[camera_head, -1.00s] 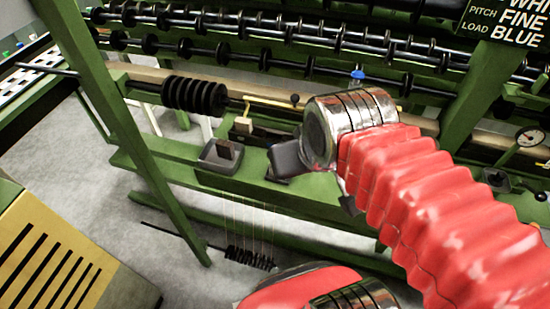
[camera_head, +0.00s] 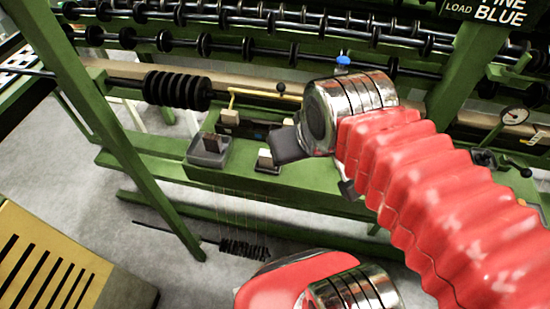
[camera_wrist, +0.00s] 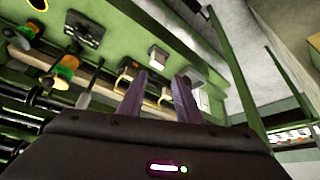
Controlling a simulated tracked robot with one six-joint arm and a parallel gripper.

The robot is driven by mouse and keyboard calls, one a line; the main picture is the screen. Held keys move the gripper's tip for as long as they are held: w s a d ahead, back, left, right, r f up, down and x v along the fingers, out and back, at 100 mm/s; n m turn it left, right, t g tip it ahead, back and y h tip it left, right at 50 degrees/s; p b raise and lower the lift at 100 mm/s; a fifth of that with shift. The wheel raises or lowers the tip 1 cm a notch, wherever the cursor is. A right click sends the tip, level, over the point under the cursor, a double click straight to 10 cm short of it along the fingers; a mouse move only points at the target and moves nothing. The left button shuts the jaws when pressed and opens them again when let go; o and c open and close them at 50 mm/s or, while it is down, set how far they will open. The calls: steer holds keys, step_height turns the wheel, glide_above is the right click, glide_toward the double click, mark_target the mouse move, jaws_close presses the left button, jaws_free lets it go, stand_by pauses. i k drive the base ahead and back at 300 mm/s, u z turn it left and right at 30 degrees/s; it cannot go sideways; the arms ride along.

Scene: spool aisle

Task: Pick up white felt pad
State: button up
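A small white block (camera_head: 265,157), which looks like the white felt pad, sits on a dark base on the green ledge. It also shows in the wrist view (camera_wrist: 158,56), past my fingertips. My gripper is a dark grey body (camera_head: 287,146) just up and right of the pad in the head view, where its fingers cannot be made out. In the wrist view my gripper (camera_wrist: 160,85) has two purple fingers standing apart with nothing between them. The pad appears beyond the gap, apart from the fingers.
A grey tray (camera_head: 194,158) with a dark brown block (camera_head: 211,142) stands on the ledge left of the pad. Behind are black discs (camera_head: 177,90), a yellow bar (camera_head: 250,92) and spool rods. A slanted green post (camera_head: 110,125) and a yellow slotted box (camera_head: 45,265) stand at left.

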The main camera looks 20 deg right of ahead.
mark_target(266, 159)
steer(key=z, duration=0.05)
steer(key=k, duration=0.65)
steer(key=u, duration=0.6)
steer(key=i, duration=1)
steer(key=u, duration=0.2)
